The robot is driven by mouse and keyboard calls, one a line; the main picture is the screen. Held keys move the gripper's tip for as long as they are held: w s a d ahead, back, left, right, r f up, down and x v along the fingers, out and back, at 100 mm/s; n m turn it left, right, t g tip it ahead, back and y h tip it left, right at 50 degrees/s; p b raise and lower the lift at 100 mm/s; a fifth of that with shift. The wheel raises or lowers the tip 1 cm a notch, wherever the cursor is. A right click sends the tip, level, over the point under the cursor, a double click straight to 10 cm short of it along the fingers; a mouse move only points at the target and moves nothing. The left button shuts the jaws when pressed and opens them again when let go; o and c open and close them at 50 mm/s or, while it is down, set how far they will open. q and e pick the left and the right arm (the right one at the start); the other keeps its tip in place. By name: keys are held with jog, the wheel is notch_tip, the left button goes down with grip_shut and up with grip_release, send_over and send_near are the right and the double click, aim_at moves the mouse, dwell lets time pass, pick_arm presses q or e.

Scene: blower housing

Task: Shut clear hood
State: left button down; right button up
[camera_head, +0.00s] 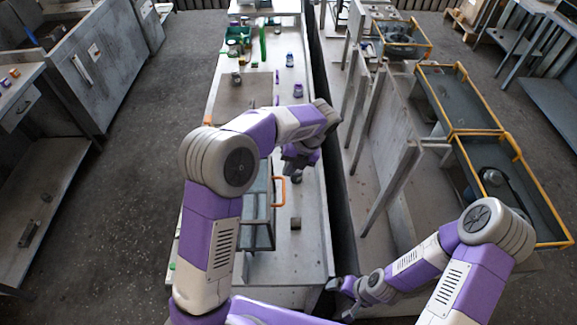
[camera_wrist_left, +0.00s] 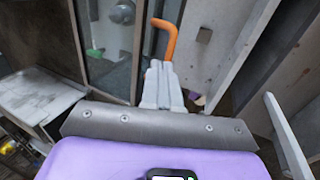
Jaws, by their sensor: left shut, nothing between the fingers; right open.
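The clear hood (camera_head: 262,218) is a dark-framed box with see-through panels, standing on the long grey bench. Its orange handle (camera_head: 281,191) is on its right side; my left arm partly hides the hood. My left gripper (camera_head: 297,175) is shut and empty, just above and beside the handle. In the left wrist view, the shut fingertips (camera_wrist_left: 160,68) are close to the orange handle (camera_wrist_left: 171,38), with the hood's clear panel (camera_wrist_left: 108,45) to the left. I cannot tell whether they touch. My right gripper (camera_head: 345,290) is open and low, beyond the bench's right edge, away from the hood.
A small dark block (camera_head: 295,223) lies on the bench right of the hood. Purple-capped jars (camera_head: 298,90) and green items (camera_head: 238,35) stand farther back. A dark gap runs along the bench's right side, with a grey structure and orange-edged trays (camera_head: 455,97) beyond.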

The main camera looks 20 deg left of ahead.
pick_arm(q)
jog(key=x, duration=0.8)
pick_arm(e)
jog(key=shift+s, duration=0.1)
pick_arm(q)
jog(key=shift+s+a, duration=0.1)
jog(key=shift+s, duration=0.05)
